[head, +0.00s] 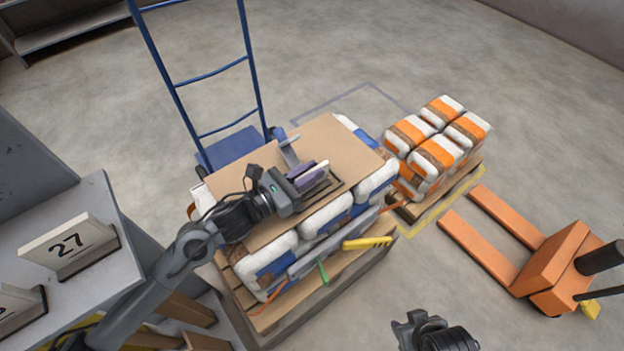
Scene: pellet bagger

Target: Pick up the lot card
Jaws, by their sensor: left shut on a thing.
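My left gripper (312,177) is over the brown cardboard sheet (335,140) on top of the bag stack. It is shut on a thin, pale, flat piece that shows nearly edge-on between its fingers; this looks like the lot card (317,180). The fingers hide most of it, and no print on it can be read. I cannot tell whether it still touches the sheet. A dark thin frame lies on the sheet just right of the fingers. A dark part of my right arm (435,332) shows at the bottom edge; I cannot make out its fingers.
White-and-blue bags (325,217) on a pallet carry the sheet. A yellow-handled tool (367,243) is at their front side. A blue hand truck (215,105) stands behind. Orange-banded bags (437,145) and an orange pallet jack (555,265) are right.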

